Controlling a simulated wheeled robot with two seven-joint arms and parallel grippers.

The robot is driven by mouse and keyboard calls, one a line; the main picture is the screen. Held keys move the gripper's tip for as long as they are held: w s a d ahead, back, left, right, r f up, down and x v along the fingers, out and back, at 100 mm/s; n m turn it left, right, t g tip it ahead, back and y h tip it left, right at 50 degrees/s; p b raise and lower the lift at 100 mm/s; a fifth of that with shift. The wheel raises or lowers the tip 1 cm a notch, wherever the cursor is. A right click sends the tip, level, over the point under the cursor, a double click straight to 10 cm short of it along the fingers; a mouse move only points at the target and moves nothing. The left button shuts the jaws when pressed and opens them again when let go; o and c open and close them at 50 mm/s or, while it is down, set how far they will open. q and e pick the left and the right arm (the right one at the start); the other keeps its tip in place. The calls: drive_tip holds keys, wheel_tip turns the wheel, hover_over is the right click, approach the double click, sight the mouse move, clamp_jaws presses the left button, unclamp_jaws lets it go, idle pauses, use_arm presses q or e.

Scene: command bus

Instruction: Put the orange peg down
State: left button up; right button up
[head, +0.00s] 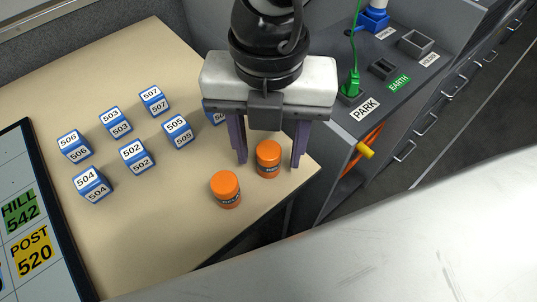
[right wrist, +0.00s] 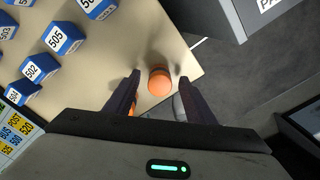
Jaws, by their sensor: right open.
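Two orange pegs with dark printed bands stand upright on the tan table near its front right corner. The farther orange peg (head: 268,158) is between the spread fingers of my right gripper (head: 268,163), with a gap on each side. In the right wrist view this peg (right wrist: 159,82) also shows between the open fingers (right wrist: 159,77). The nearer orange peg (head: 226,189) stands just outside the fingers, to the lower left. In the right wrist view only a sliver of it (right wrist: 133,109) shows beside the left finger. My left gripper is not in view.
Several blue-and-white numbered blocks, such as block 505 (head: 177,130), stand on the table (head: 150,210) to the left. A dark board with HILL and POST cards (head: 33,252) lies at the left edge. A grey console (head: 400,75) with a PARK label rises on the right.

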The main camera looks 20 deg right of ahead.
drive_tip(key=shift+f, duration=0.45)
drive_tip(key=shift+c, duration=0.3)
drive_tip(key=c, duration=1.2)
drive_tip(key=shift+o, duration=0.2)
drive_tip(key=shift+r, duration=0.15)
